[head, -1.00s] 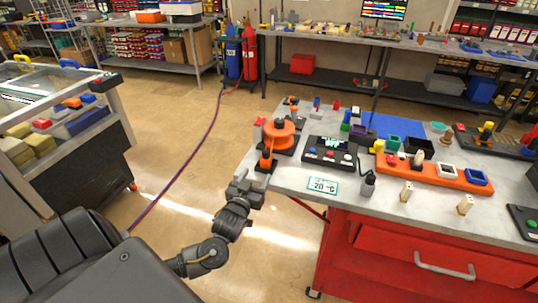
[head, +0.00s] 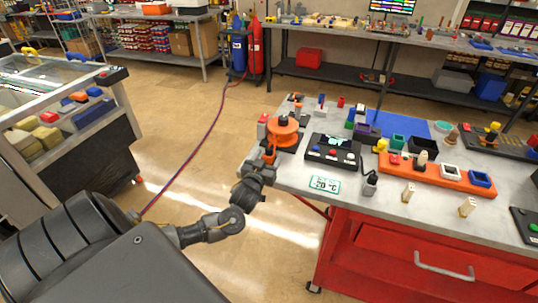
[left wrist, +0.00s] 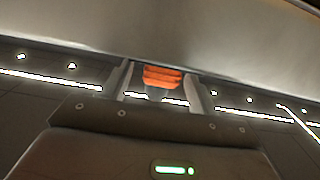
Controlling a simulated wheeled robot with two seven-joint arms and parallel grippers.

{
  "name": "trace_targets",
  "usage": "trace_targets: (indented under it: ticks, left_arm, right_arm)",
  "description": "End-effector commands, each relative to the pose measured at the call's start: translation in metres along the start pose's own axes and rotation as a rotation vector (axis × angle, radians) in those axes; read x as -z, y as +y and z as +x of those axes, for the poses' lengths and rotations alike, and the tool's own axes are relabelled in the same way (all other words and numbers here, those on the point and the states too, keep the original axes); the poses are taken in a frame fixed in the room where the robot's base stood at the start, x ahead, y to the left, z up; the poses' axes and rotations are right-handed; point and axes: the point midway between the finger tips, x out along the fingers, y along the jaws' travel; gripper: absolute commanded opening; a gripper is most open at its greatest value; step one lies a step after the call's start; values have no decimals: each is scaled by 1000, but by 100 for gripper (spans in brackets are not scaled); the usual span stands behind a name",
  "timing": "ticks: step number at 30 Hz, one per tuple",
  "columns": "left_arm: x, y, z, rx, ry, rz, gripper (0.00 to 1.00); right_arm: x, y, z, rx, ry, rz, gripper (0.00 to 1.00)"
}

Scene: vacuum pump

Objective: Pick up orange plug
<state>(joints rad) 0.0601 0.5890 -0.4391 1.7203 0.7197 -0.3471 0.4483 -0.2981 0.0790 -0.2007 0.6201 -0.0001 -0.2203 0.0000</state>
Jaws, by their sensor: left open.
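The orange plug (head: 271,156) is at the left corner of the workbench, just in front of a round orange unit with a dark top (head: 284,132). My left gripper (head: 263,165) is at the plug and hides part of it in the head view. In the left wrist view, a ribbed orange piece (left wrist: 162,77), which looks like the plug, shows between the two open fingers of my left gripper (left wrist: 161,86). Gaps show on both sides of it, and its lower part is dim. My right gripper is not in view.
On the workbench (head: 385,205) stand a black control box (head: 332,151), a temperature card (head: 325,185), a small dark bottle (head: 370,183) and an orange tray with cups (head: 435,174). A hose (head: 190,145) crosses the floor. Open floor lies left of the bench.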

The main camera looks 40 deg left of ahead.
Motion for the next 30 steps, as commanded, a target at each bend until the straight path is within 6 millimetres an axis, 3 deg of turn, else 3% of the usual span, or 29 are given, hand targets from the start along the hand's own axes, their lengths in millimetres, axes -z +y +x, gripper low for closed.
trace_targets:
  ticks: [2,6,15,26,30]
  left_arm:
    - [7,-1,13,2,2,3,60]
    - [4,0,29,0,1,1,60]
    - [1,0,33,-1,0,0,60]
    - [2,0,33,0,0,0,13]
    - [2,0,33,0,1,0,10]
  right_arm:
    - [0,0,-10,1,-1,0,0]
    - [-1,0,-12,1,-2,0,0]
    - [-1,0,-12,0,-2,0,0]
    - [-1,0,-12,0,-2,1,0]
    - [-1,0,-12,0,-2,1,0]
